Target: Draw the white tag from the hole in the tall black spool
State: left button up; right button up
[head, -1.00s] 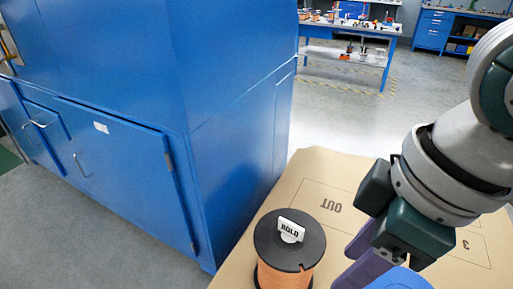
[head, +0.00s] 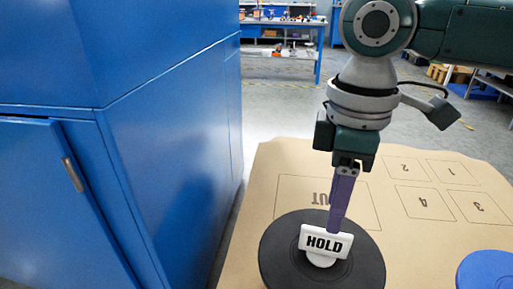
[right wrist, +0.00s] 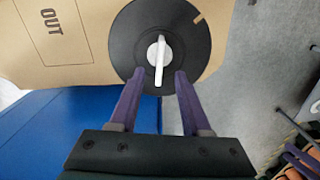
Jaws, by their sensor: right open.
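The white tag (head: 326,243), printed HOLD, stands upright in the centre of the spool's round black top (head: 282,262). In the right wrist view the tag (right wrist: 159,60) is seen edge-on as a thin white bar over a round white base on the black top (right wrist: 182,35). My right gripper (head: 335,228) points down just behind the tag in the head view. In the right wrist view its two purple fingers (right wrist: 160,76) are open, one on each side of the tag's near end, with gaps showing. The tag's lower part is hidden in the spool. My left gripper is out of view.
The spool stands on a tan board (head: 300,160) with marked boxes, one reading OUT. A blue round object (head: 487,271) is at the right. A tall blue cabinet (head: 170,150) rises close on the left. The board's numbered boxes are clear.

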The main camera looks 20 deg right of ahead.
aim_at(323, 246)
notch_tip(323, 246, down, 6)
jog(key=shift+f+b, duration=0.15)
jog(key=shift+b, duration=0.95)
jog(key=shift+c, duration=0.2)
jog(key=shift+c, duration=0.7)
grip_shut()
